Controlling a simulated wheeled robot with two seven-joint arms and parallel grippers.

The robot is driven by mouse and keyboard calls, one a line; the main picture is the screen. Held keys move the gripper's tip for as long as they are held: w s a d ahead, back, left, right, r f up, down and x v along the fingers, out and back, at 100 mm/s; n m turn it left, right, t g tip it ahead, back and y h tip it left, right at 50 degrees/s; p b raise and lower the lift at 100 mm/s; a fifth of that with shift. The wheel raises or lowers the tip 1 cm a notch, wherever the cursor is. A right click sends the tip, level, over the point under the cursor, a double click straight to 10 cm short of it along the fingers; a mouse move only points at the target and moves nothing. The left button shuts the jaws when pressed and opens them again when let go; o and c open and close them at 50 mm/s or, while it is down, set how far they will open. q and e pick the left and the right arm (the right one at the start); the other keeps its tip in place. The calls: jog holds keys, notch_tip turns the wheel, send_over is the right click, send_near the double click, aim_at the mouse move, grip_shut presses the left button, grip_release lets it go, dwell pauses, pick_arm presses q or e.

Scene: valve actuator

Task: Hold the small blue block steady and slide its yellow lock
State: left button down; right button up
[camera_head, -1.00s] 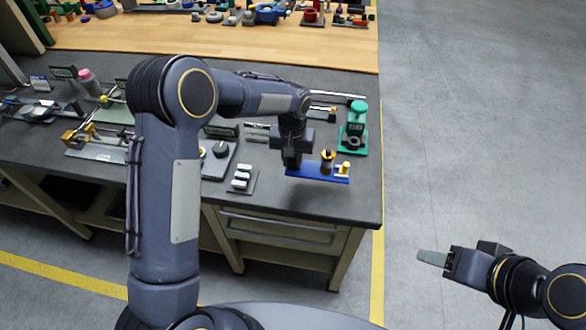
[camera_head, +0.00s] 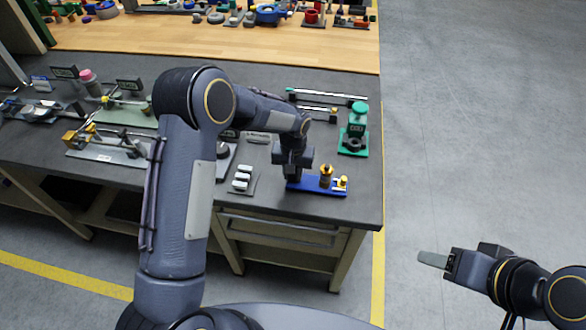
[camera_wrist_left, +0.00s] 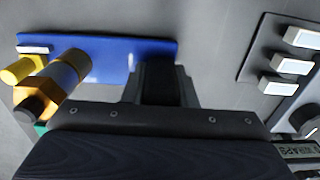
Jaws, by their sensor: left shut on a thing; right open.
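The small blue block (camera_head: 315,187) is a flat blue plate near the front right of the dark bench, lying on the top or just above it. A yellow lock piece (camera_head: 341,183) is at its right end, beside an orange and grey cylinder (camera_head: 326,172). My left gripper (camera_head: 292,178) is shut on the plate's left end. In the left wrist view the blue plate (camera_wrist_left: 115,50) runs behind my finger (camera_wrist_left: 160,85), with the yellow piece (camera_wrist_left: 20,68) at its far left. My right gripper (camera_head: 433,259) is open and empty, over the floor right of the bench.
A green device (camera_head: 354,130) stands behind the block. A plate with white blocks (camera_head: 242,180) lies to its left. A brass fixture (camera_head: 100,145) is further left. The bench's right edge is close to the block, with clear floor beyond.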

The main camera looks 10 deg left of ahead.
pick_arm(q)
jog(key=shift+f, duration=0.55)
pick_arm(e)
jog(key=shift+s, duration=0.1)
dwell(1.0)
